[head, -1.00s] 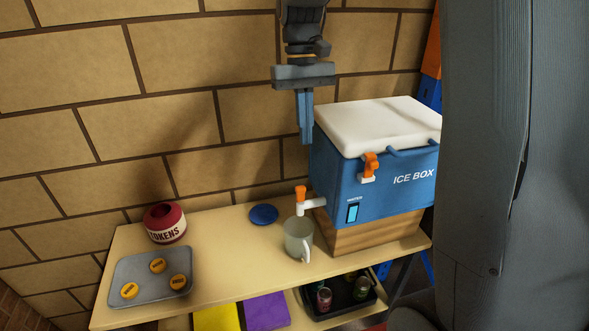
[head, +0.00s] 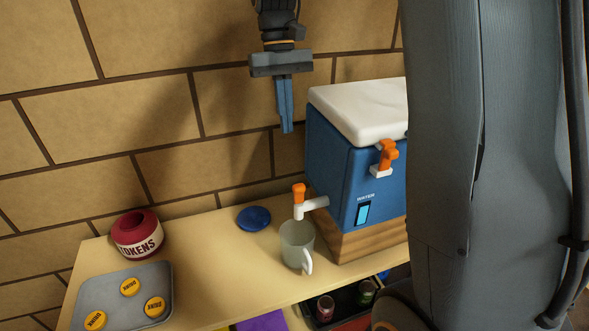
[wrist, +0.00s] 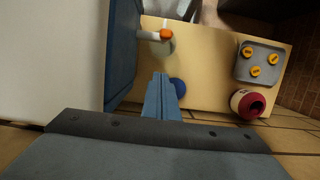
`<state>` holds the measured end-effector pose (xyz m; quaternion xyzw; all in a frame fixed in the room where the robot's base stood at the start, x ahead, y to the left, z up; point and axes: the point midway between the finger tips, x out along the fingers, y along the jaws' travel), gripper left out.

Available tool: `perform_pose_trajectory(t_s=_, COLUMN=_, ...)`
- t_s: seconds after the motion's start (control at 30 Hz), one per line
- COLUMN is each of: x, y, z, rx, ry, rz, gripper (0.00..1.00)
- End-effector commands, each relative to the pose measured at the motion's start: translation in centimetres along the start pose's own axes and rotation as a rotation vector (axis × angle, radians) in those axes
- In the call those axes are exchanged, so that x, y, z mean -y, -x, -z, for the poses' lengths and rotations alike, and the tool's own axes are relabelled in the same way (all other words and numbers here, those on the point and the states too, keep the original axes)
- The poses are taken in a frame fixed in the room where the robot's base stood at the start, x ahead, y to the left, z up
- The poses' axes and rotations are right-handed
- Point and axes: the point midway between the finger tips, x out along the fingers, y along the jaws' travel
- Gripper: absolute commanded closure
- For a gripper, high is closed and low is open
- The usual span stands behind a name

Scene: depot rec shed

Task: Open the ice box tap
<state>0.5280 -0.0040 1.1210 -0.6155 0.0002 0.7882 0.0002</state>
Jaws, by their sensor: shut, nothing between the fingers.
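The ice box (head: 332,150) is blue with a white lid and stands on a wooden block on the table. Its white tap with an orange handle (head: 299,192) sticks out of the box's left side. A translucent grey mug (head: 297,243) stands under the spout. My gripper (head: 287,131) is shut and empty, pointing down in the air above and left of the tap. In the wrist view the shut blue fingers (wrist: 162,95) are apart from the orange tap handle (wrist: 166,34), which lies above them in the picture.
A blue round lid (head: 253,218) lies on the table (head: 215,240) left of the mug. A red tokens pot (head: 138,234) and a grey tray (head: 122,297) with yellow tokens are farther left. The brick wall (head: 110,130) stands close behind. An orange latch (head: 386,155) is on the box front.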

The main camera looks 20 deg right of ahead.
Motion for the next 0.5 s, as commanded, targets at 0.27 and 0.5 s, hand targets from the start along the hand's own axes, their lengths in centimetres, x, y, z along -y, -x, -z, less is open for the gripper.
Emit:
perform_pose_trajectory(t_s=0.27, x=0.0, y=-1.2, z=-0.1, rx=0.003, ry=0.001, rz=0.000, gripper=1.00)
perform_pose_trajectory(t_s=0.5, x=0.0, y=-5.3, z=-0.2, rx=0.005, ry=0.001, rz=0.000, gripper=1.00)
